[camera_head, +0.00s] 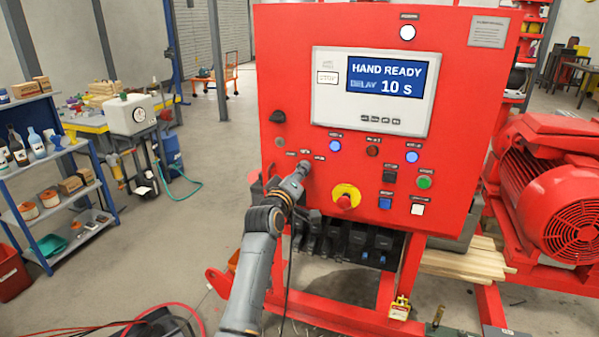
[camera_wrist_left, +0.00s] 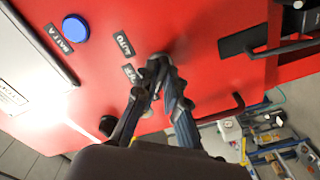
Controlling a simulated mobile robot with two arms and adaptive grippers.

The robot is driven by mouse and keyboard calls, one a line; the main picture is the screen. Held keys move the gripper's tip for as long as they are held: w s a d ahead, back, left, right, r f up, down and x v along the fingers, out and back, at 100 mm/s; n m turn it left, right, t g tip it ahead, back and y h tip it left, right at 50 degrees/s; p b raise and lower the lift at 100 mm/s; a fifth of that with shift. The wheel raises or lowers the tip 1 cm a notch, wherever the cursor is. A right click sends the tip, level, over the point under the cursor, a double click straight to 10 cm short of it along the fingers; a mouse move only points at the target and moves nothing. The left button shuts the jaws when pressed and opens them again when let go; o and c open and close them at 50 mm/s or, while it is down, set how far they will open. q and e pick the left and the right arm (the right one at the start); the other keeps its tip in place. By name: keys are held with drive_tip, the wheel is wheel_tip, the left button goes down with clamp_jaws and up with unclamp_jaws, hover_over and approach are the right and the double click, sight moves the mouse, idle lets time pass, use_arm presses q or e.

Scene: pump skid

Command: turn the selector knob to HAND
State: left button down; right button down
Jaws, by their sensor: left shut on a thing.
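The red control panel (camera_head: 450,150) stands upright ahead, and its screen (camera_head: 391,80) reads "HAND READY" and "DELAY 10 s". The selector knob (camera_wrist_left: 157,62) is a small dark knob on the panel's lower left. My left gripper (camera_wrist_left: 160,80) is shut on it, its two dark fingers on either side. In the head view my left gripper (camera_head: 303,168) covers most of the knob, with small labels around it. One label (camera_wrist_left: 123,44) reads AUTO in the wrist view; I cannot read HAND on any, nor tell the knob's exact setting. My right gripper is out of view.
A yellow and red emergency button (camera_head: 345,197) sits right of the knob. Blue lamps, a green button (camera_head: 424,182) and other small buttons lie further right. A red motor (camera_head: 560,190) stands at right, shelves (camera_head: 45,180) at left.

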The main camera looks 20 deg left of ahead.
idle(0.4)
use_arm(q)
drive_tip(key=c, duration=1.4)
unclamp_jaws()
drive_tip(key=s, duration=1.2)
drive_tip(key=shift+a, duration=0.2)
